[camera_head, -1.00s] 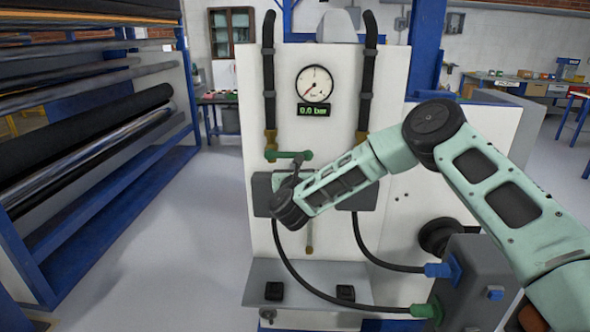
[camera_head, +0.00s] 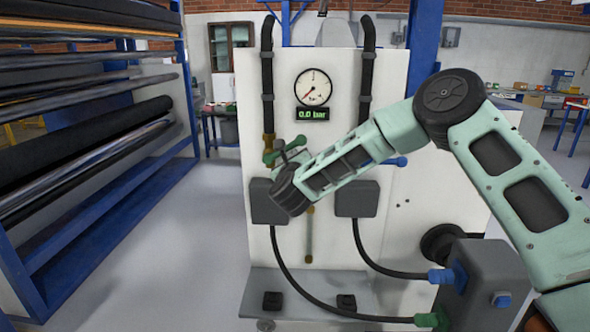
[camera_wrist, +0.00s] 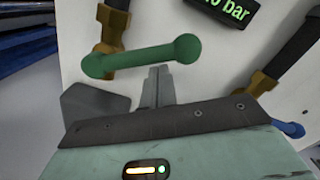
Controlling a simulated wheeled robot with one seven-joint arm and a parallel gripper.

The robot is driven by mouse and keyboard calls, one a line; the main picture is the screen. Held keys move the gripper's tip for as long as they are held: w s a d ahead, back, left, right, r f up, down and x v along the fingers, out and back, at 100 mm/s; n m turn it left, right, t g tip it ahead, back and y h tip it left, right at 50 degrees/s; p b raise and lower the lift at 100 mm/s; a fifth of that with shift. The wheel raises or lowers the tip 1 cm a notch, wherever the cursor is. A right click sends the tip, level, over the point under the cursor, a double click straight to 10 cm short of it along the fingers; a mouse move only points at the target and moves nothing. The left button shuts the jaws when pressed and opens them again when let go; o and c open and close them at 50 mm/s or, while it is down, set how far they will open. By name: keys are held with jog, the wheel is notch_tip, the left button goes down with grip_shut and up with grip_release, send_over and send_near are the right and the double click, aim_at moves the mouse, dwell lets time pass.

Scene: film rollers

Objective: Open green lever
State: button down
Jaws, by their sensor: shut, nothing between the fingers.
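The green lever (camera_head: 298,142) sits at the brass fitting under the left black hose on the white panel. It is tilted, with its right end higher than its left. In the wrist view the lever (camera_wrist: 140,59) crosses above my gripper (camera_wrist: 158,82), whose fingers are shut and empty. The fingertips are just under the right half of the lever, touching or very near it; I cannot tell which. In the head view my gripper (camera_head: 284,157) is at the lever and hides part of it.
A blue lever (camera_head: 396,161) is at the right hose, partly behind my arm. A gauge (camera_head: 313,87) and a display (camera_head: 312,114) reading 0.0 bar are above. Grey boxes (camera_head: 357,199) with black cables are below. A roller rack (camera_head: 90,150) stands left, with clear floor between.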

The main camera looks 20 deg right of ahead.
jog(key=r+n, duration=0.1)
jog(key=a+r+n+b, duration=0.1)
jog(key=n, duration=0.1)
jog(key=shift+w, duration=0.1)
jog(key=shift+w+a+r+n+b, duration=0.25)
jog(key=shift+a+r+n+b, duration=0.35)
jog(key=shift+n, duration=0.65)
jog(key=shift+w+a+r+n+b, duration=0.3)
jog(key=shift+a+r+n, duration=0.3)
jog(key=shift+a+n, duration=0.45)
jog(key=shift+w+a+r+n+b, duration=0.2)
jog(key=shift+a+r+n+b, duration=0.35)
jog(key=shift+n, duration=0.85)
jog(key=shift+a+r, duration=0.1)
